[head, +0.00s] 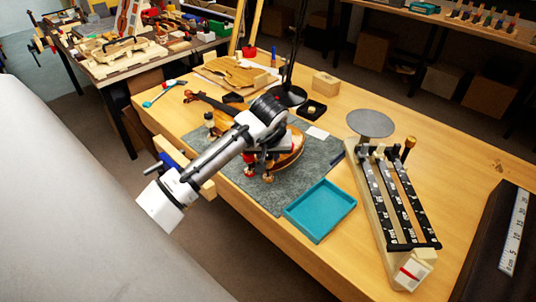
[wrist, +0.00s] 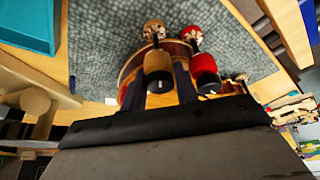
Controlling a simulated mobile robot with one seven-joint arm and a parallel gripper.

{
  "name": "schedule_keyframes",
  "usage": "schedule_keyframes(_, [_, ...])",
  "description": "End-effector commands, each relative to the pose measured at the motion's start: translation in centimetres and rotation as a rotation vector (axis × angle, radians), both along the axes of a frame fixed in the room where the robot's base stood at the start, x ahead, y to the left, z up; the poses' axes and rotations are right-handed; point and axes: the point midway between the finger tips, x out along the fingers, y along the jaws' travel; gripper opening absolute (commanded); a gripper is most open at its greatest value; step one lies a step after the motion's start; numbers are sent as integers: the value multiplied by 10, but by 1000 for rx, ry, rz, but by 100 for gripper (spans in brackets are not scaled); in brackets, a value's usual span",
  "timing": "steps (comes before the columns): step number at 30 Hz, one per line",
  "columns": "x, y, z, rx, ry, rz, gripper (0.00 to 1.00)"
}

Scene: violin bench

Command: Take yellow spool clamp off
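The violin body (head: 292,150) lies on the grey mat, partly hidden by my arm; its edge also shows in the wrist view (wrist: 130,72). The yellow spool clamp (wrist: 157,70) stands at that edge, with a tan spool on either side of the rim and a dark end towards me. A red spool clamp (wrist: 205,68) is close beside it on the right. In the head view my arm hides most of the grip.
A teal tray (head: 320,210) lies at the mat's front right corner. A rack with dark strips (head: 395,195) and a grey disc (head: 369,123) stand further right. A wooden block (head: 326,82) and a small black box (head: 311,109) are behind. Bare bench shows right of the rack.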

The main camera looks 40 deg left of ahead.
Motion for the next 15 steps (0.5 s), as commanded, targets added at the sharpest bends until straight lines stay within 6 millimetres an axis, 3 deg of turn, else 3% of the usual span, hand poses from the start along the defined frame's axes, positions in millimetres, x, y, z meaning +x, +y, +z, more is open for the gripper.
schedule_keyframes(1, [0,0,0,0,0,0,7])
schedule_keyframes(2, [0,0,0,0,0,0,26])
schedule_keyframes(7, [0,0,0,1,-1,0,6])
schedule_keyframes(15, [0,0,1,1,-1,0,6])
